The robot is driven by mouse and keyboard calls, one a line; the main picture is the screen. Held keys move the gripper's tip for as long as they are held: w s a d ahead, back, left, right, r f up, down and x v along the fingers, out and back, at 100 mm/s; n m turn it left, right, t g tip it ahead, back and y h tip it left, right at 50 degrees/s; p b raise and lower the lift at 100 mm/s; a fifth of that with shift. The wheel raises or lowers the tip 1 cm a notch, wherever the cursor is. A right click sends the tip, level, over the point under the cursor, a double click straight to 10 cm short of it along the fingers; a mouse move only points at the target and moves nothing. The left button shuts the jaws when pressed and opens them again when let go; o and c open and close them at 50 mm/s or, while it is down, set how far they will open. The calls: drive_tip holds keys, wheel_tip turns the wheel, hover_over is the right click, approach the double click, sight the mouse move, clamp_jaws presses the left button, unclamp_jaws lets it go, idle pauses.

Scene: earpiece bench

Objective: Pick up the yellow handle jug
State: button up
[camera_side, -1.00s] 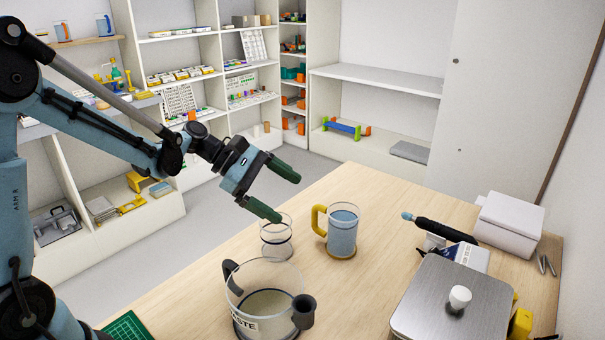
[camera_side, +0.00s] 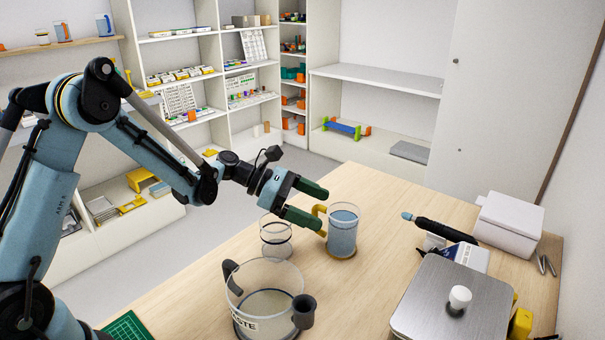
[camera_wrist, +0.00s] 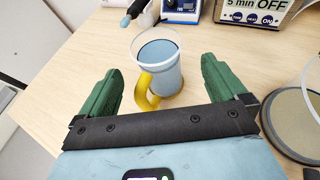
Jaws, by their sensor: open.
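The yellow handle jug (camera_side: 343,232) is a clear jug with bluish contents, standing upright on the wooden table. Its yellow handle (camera_side: 320,218) faces my gripper. My gripper (camera_side: 324,208) is open, with green fingers, at the handle side of the jug. In the wrist view the jug (camera_wrist: 160,60) stands ahead of my open gripper (camera_wrist: 160,75), with the yellow handle (camera_wrist: 146,92) between the two fingers. The jug's body lies mostly beyond the fingertips. I cannot tell whether either finger touches the jug.
A clear glass (camera_side: 276,240) stands left of the jug, close below my gripper. A large clear waste container (camera_side: 262,318) is in front. A black pen-like tool (camera_side: 445,230) on its stand, a white box (camera_side: 508,220) and a metal-topped device (camera_side: 425,300) stand to the right.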

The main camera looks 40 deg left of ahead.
sight(330, 210)
drive_tip(key=shift+x, duration=2.4)
drive_tip(key=shift+w+a, duration=0.1)
drive_tip(key=c, duration=1.3)
drive_tip(key=shift+r, duration=0.1)
drive_tip(key=shift+c, duration=0.7)
drive_tip(key=shift+r, duration=0.15)
